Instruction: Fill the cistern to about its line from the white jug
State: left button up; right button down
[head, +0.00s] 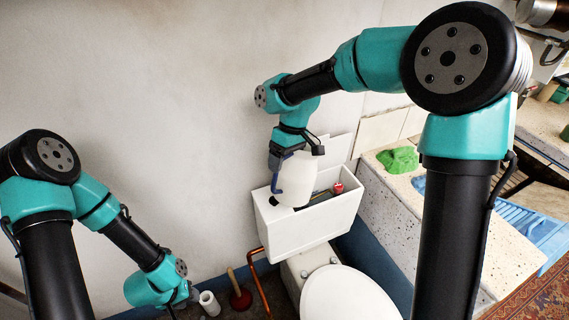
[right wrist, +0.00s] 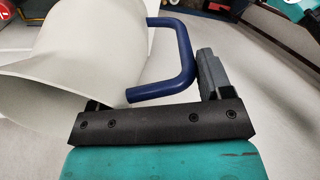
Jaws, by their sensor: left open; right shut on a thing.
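The white jug (head: 297,180) with a blue handle (right wrist: 184,62) is over the left part of the open white cistern (head: 322,226). My right gripper (head: 290,150) is shut on the jug; its dark finger shows beside the handle in the right wrist view. The jug looks tilted. Its mouth and any water stream cannot be made out. A red float part (head: 338,188) shows inside the cistern, right of the jug. The cistern's line and water level cannot be seen. My left gripper (head: 188,299) is open and empty, low at the left near the floor.
A toilet bowl with a white lid (head: 345,295) stands below the cistern. A plunger (head: 240,296), a paper roll (head: 209,303) and a copper pipe (head: 259,280) are left of it. A stone trough (head: 395,215) with a green cloth (head: 398,160) is right.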

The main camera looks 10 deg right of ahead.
notch_tip(320, 180, up, 2)
jog(key=shift+w+r+g+y, duration=0.1)
jog(key=shift+r+g+y, duration=0.15)
jog(key=shift+g+y, duration=0.7)
jog(key=shift+w+d+f+g+y, duration=0.1)
jog(key=shift+w+d+g+y, duration=0.3)
jog(key=shift+y, duration=0.35)
jog(key=shift+w+d+g+y, duration=0.35)
jog(key=shift+d+g+y, duration=0.35)
jog(key=shift+y, duration=0.5)
jog(key=shift+a, duration=0.1)
